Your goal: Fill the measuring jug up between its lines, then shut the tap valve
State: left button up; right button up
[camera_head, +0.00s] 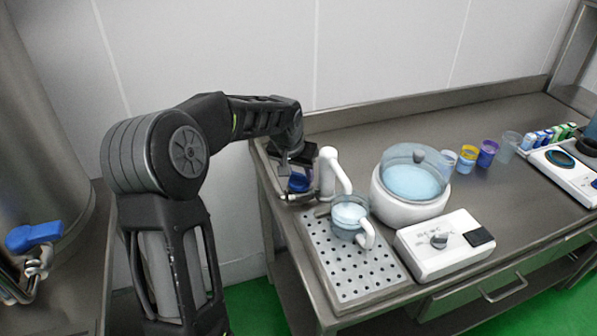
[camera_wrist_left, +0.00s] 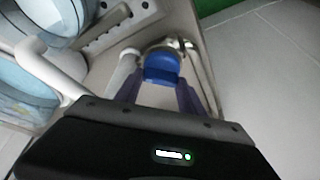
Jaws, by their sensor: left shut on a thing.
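The clear measuring jug (camera_head: 349,221) with a white handle stands on the perforated drip tray (camera_head: 345,270) in the head view. Pale liquid shows in it; its lines are too small to read. The white tap spout (camera_head: 337,168) curves over the jug. The blue tap valve handle (camera_head: 299,183) is left of the spout. My left gripper (camera_head: 291,170) is shut on this handle, partly hiding it in the head view. In the left wrist view the blue handle (camera_wrist_left: 161,66) sits between the two dark fingers. My right gripper is not in view.
A white round vat (camera_head: 410,210) with a clear lid and a white control box (camera_head: 443,245) with a knob stand right of the jug. Several cups (camera_head: 487,153) stand behind. Another blue valve handle (camera_head: 33,236) is at far left.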

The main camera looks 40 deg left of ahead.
pick_arm(q)
jog(key=shift+c, duration=0.7)
jog(key=shift+a+m, duration=0.1)
jog(key=shift+m, duration=0.4)
jog(key=m+h, duration=0.1)
jog(key=m, duration=0.1)
jog(key=shift+a+f+m+h, duration=0.1)
jog(key=shift+m+h, duration=0.2)
jog(key=m+h+b, duration=0.1)
jog(key=m, duration=0.2)
jog(key=shift+m, duration=0.3)
jog(key=shift+a+m+g+h, duration=0.1)
jog(key=shift+m+g+h, duration=0.35)
jog(key=shift+m, duration=0.95)
jog(key=o, duration=1.4)
jog(key=shift+t+h, duration=0.25)
jog(key=shift+c, duration=0.2)
